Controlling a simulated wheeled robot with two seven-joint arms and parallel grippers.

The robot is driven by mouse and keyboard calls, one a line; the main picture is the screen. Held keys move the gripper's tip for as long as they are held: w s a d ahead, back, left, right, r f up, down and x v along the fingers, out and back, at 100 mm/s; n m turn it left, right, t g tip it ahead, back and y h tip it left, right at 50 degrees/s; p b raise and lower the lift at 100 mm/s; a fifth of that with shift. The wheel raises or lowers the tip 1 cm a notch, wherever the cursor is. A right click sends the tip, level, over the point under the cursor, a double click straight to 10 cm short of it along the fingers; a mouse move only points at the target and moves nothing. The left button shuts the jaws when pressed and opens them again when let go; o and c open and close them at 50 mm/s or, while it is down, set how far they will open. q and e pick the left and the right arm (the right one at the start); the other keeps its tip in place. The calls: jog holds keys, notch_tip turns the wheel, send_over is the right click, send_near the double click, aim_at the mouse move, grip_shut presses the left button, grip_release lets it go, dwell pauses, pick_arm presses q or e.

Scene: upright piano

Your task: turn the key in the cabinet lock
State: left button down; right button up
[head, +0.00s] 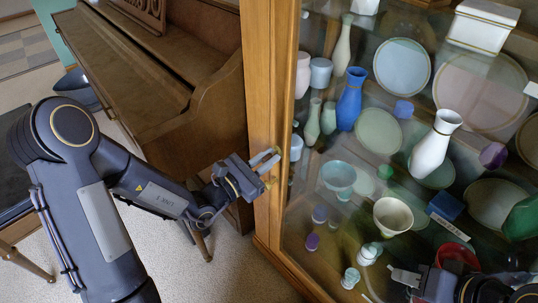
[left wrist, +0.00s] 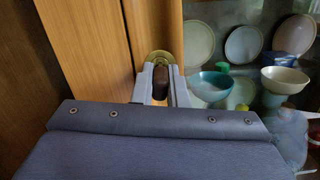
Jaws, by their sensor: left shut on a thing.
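The wooden cabinet (head: 272,100) with a glass front stands right of the piano. In the left wrist view a round brass lock plate (left wrist: 157,58) sits on the cabinet's wooden frame. A dark brown key (left wrist: 160,84) stands out in front of it. My left gripper (head: 268,163) is at the frame; in the left wrist view its two pale fingers (left wrist: 160,90) are shut on the key from both sides. The key's shaft is hidden. My right gripper (head: 402,282) is low at the right, in front of the glass; its finger opening is unclear.
Behind the glass are several dishes, including a blue vase (head: 349,99), a white vase (head: 433,145) and a teal bowl (head: 338,175). An upright piano (head: 150,75) stands left of the cabinet. Bare carpet (head: 228,265) lies below my left arm.

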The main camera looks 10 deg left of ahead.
pick_arm(q)
jog(key=shift+n+p, duration=1.2)
jog(key=shift+n, duration=0.5)
jog(key=c, duration=1.4)
grip_release()
jog(key=shift+o, duration=0.2)
jog(key=shift+v, duration=3.5)
